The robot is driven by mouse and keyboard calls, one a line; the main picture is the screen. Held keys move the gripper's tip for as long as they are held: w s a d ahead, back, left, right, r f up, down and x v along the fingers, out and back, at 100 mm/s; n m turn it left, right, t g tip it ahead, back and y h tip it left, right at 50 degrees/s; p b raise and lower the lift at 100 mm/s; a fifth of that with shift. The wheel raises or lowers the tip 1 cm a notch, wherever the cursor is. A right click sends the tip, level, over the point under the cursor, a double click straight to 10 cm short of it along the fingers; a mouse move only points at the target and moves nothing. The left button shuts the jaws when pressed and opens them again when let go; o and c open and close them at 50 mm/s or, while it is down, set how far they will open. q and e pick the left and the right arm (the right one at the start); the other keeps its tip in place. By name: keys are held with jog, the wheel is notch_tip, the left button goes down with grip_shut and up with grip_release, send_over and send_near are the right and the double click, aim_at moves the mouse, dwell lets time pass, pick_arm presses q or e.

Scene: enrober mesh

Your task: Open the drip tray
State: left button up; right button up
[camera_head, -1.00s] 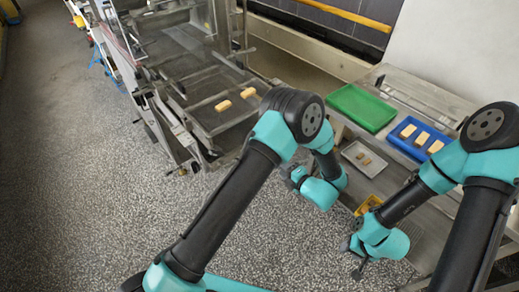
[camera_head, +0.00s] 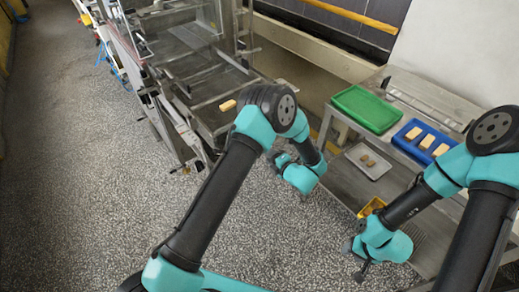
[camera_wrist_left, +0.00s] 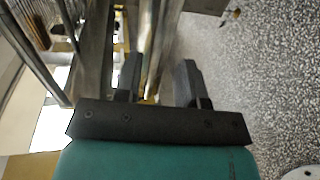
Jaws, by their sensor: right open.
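The enrober machine (camera_head: 190,70) stands at the upper middle of the head view, with a mesh belt and metal frame. I cannot clearly pick out the drip tray; the machine's lower part is partly hidden by my left arm. My left gripper (camera_head: 279,157) is beside the machine's right end, low over the floor. The left wrist view shows its two fingers (camera_wrist_left: 160,80) apart, with nothing between them. Metal rails of the machine (camera_wrist_left: 100,45) run beyond and left of the fingers. My right gripper (camera_head: 357,256) is open near the cart's lower front, pointing down at the floor.
A cart (camera_head: 345,180) at right carries a green tray (camera_head: 367,108) and a blue tray (camera_head: 408,149) with bars. A bar (camera_head: 228,105) lies on the belt.

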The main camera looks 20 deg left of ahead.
pick_arm(q)
jog(key=x, duration=0.7)
jog(key=shift+w+a, duration=0.15)
jog(key=shift+a, duration=0.05)
grip_shut()
